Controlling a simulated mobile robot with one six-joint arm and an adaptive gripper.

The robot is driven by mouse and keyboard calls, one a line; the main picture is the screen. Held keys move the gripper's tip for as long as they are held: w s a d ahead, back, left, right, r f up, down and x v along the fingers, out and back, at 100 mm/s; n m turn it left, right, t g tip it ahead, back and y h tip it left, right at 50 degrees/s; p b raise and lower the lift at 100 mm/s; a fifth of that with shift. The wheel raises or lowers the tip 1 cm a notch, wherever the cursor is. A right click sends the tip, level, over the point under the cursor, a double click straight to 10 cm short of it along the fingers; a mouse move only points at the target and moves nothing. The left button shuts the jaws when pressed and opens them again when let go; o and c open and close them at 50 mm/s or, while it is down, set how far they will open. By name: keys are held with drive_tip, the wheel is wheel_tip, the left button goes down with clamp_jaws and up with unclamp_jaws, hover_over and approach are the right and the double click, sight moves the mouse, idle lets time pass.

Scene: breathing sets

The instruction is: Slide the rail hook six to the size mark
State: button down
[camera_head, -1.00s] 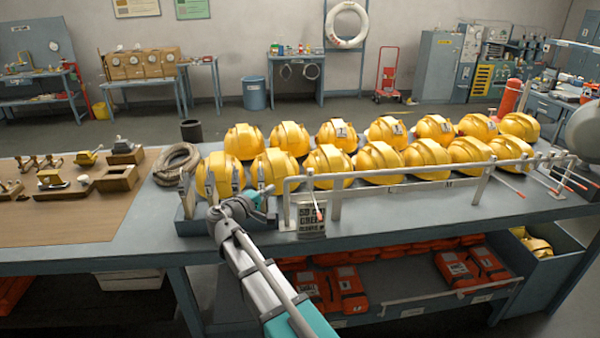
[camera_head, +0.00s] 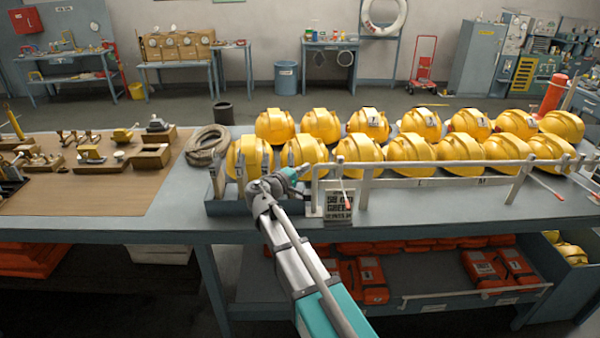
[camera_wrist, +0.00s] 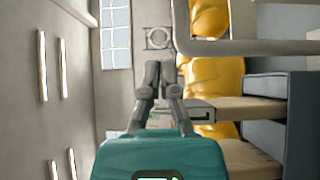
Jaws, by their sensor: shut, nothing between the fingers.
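The pale rail (camera_head: 400,165) runs along the table's front edge, before the yellow helmets. Small letters show on the strip under it: an M (camera_head: 482,181) to the right and another, hard to read, to its left. One thin hook with a red tip (camera_head: 347,204) hangs near the rail's left end. More red-tipped hooks (camera_head: 546,187) stick out at the right end. No hook numbers are readable, so I cannot tell which is six. My gripper (camera_head: 305,168) is shut and empty just left of the rail's left post; its fingers also show in the wrist view (camera_wrist: 167,68).
Two rows of yellow helmets (camera_head: 410,150) stand close behind the rail. A small printed sign (camera_head: 338,205) stands by the left post. A coiled rope (camera_head: 207,145) and a brown board with wooden pieces (camera_head: 100,195) lie to the left. Orange packs (camera_head: 485,268) lie on the lower shelf.

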drive_tip(key=w+d, duration=0.4)
drive_tip(key=d, duration=0.4)
drive_tip(key=shift+w+d, duration=0.15)
idle(0.5)
